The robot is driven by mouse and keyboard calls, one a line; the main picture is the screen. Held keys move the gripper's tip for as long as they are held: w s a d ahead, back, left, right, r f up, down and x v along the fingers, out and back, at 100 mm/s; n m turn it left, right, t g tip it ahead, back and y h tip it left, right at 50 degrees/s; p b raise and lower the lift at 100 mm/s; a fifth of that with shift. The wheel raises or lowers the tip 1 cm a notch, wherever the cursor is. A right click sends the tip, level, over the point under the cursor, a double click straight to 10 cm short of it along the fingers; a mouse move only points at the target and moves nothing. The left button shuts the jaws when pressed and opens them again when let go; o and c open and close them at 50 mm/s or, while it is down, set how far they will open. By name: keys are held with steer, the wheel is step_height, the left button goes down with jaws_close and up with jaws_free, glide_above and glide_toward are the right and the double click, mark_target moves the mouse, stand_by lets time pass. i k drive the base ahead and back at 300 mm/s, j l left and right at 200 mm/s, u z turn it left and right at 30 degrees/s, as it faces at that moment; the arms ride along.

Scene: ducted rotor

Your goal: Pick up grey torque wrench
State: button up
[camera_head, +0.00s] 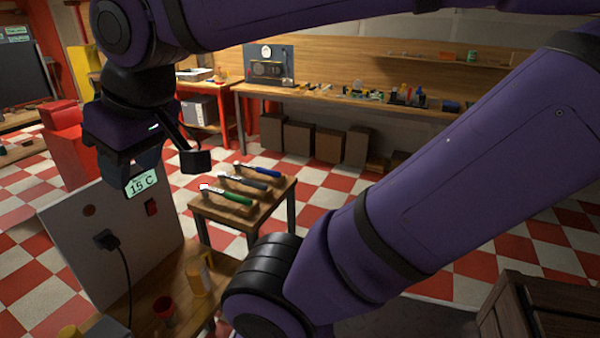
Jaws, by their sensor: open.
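The grey torque wrench (245,182) lies on a small wooden table (250,222), in the middle of three wrenches. A wrench with a blue handle (262,172) lies behind it, and one with a green handle (230,196) lies in front. The grey one has a dark grey handle to the right and a bright head to the left. My gripper (130,180) hangs at the left of the view, apart from the wrenches and, in the picture, in front of the panel's top edge. It is open and I see nothing in it.
A pale panel (113,240) with a "15 C" display, red switch and plug stands at the lower left. A long workbench (340,95) lines the back wall. A wooden crate (540,305) is lower right.

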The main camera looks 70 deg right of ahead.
mark_target(222, 175)
steer(key=z, duration=1.55)
steer(key=u, duration=0.45)
steer(key=i+l+u, duration=0.1)
steer(key=l+u, duration=0.5)
steer(key=u, duration=0.25)
steer(key=l+u, duration=0.8)
steer(key=k+l, duration=0.1)
steer(key=l, duration=0.25)
steer(key=k+l+u, duration=0.1)
steer(key=l, duration=0.25)
steer(key=k+l, duration=0.1)
steer(key=l, duration=0.25)
steer(key=k+l+u, duration=0.1)
steer(key=l, duration=0.25)
steer(key=k+l, duration=0.15)
steer(key=l, duration=0.15)
steer(key=l+u, duration=0.05)
